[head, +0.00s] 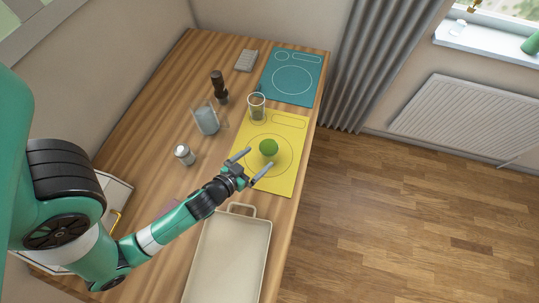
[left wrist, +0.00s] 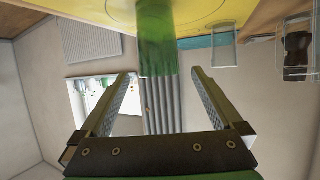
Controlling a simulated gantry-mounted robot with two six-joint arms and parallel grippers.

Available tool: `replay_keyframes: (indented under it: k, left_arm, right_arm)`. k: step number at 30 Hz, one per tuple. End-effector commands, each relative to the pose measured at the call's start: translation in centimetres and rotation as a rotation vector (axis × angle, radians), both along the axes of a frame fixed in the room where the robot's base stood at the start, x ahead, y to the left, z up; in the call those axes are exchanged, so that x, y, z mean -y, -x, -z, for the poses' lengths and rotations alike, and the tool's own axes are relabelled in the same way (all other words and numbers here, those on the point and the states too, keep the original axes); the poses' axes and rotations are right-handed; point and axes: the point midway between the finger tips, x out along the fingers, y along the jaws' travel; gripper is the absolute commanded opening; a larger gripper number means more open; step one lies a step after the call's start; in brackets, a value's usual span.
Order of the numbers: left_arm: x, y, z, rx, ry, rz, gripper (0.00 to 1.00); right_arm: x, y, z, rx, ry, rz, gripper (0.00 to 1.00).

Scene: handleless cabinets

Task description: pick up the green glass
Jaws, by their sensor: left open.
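The green glass (head: 268,148) stands on the yellow mat (head: 288,178), inside its printed circle. In the left wrist view, which is upside down, the green glass (left wrist: 157,38) appears upright on the mat and see-through. My left gripper (head: 261,158) is open and empty, with its two fingers pointing toward the glass. In the left wrist view the glass lines up with the gap of the left gripper (left wrist: 160,72), and it looks to be just beyond the fingertips. My right gripper is not in view.
A clear pitcher (head: 207,119), a dark grinder (head: 218,86) and a shaker (head: 185,154) stand to the left. A beige tray (head: 228,262) lies nearer. A teal mat (head: 292,77) lies behind, mostly bare.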

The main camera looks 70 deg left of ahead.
Motion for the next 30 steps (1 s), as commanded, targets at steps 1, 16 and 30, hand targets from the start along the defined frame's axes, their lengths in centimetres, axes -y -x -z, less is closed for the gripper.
replay_keyframes:
  k: [1, 16, 30]
  left_arm:
    - [-0.7, -0.9, 0.2, 0.004, 0.0, -0.005, 1.0]
    - [-3.2, -5.1, 2.1, 0.003, -0.001, -0.001, 1.0]
    - [-4.9, -7.9, 3.2, 0.001, -0.001, 0.0, 0.98]
  right_arm:
    - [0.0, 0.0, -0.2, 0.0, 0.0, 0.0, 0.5]
    - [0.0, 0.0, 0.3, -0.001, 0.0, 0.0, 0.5]
    - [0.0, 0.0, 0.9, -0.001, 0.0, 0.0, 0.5]
